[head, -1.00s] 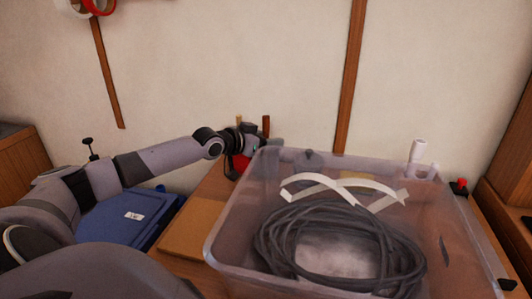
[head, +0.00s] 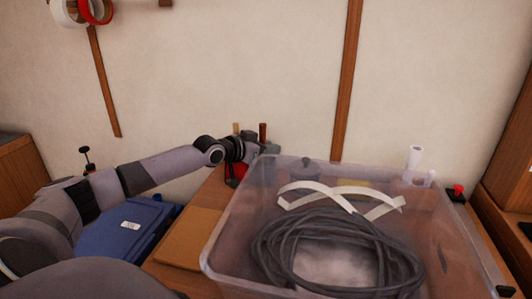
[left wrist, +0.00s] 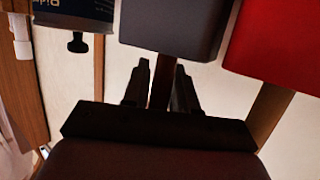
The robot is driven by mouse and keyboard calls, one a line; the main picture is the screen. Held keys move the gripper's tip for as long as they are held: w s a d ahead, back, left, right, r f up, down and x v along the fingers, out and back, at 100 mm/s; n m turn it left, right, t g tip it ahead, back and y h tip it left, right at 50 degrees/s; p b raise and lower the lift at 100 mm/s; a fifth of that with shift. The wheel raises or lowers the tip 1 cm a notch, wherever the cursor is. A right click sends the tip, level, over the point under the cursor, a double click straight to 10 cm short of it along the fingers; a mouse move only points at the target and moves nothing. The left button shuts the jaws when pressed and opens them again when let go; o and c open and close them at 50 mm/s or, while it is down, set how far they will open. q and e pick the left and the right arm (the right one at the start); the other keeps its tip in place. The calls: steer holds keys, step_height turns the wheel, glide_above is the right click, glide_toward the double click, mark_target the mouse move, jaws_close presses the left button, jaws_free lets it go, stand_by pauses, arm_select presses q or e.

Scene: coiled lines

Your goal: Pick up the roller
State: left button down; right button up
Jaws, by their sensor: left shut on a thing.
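The roller's brown wooden handle (head: 263,131) stands upright behind the clear box in the head view. In the left wrist view a dark grey block-like head (left wrist: 170,28) is joined to this brown handle (left wrist: 161,85). My left gripper (head: 254,146) is at the handle, and in the left wrist view its two dark fingers (left wrist: 161,72) lie on either side of it, shut on it. My arm and gripper hide much of the roller in the head view. My right gripper is not in view.
A red-headed tool (head: 236,170) with a lighter handle stands close beside the gripper, also in the left wrist view (left wrist: 280,40). A blue can (left wrist: 75,12) is nearby. A clear box (head: 215,240) with coiled dark cable (head: 280,250) fills the foreground. A blue bin (head: 110,240) stands left.

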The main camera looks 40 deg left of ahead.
arm_select(q)
step_height(320, 180, up, 20)
steer(key=shift+p, duration=0.6)
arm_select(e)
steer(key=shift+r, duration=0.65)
arm_select(q)
steer(key=shift+d, duration=0.1)
